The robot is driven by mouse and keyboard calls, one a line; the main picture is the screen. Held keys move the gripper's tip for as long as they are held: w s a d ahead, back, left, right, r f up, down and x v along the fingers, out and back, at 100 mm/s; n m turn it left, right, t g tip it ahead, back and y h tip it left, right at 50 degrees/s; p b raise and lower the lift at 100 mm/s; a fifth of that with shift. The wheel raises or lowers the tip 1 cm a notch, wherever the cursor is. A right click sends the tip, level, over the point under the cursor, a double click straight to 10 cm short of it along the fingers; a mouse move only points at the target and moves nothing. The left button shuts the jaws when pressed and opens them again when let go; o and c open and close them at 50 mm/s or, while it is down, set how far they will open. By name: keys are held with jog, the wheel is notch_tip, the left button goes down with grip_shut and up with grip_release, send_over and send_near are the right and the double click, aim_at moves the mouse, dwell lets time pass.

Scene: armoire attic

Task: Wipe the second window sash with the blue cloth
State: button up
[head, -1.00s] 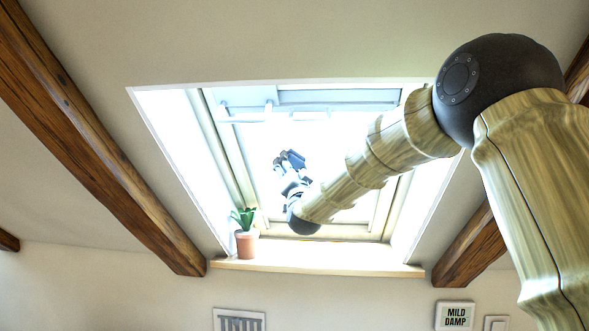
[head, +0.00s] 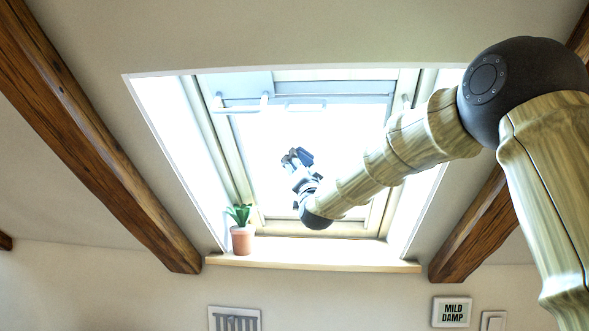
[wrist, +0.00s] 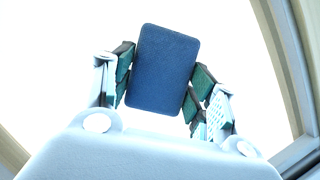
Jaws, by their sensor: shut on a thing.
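A skylight window sash (head: 255,185) is set in the sloped ceiling, its pane bright white. My gripper (head: 297,158) is in front of the pane, near its middle in the head view. In the wrist view my gripper (wrist: 160,85) is shut on the blue cloth (wrist: 162,70), which shows as a flat dark blue rectangle with rounded corners between the fingers. The cloth is small and dark in the head view. I cannot tell whether it touches the glass. Only one sash is clearly seen.
A potted plant (head: 242,236) stands at the left end of the wooden sill (head: 310,263). A light handle bar (head: 240,105) runs along the top of the sash. Dark wooden beams (head: 90,140) flank the opening.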

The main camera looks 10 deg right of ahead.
aim_at(313, 162)
jog(key=shift+s+d+f+b, duration=0.1)
jog(key=shift+s+d+b, duration=0.2)
jog(key=shift+d+b, duration=0.45)
jog(key=shift+s+d+f+b, duration=0.1)
jog(key=shift+s+d+b, duration=0.2)
jog(key=shift+d, duration=0.75)
jog(key=shift+d+r, duration=0.15)
jog(key=shift+d, duration=0.1)
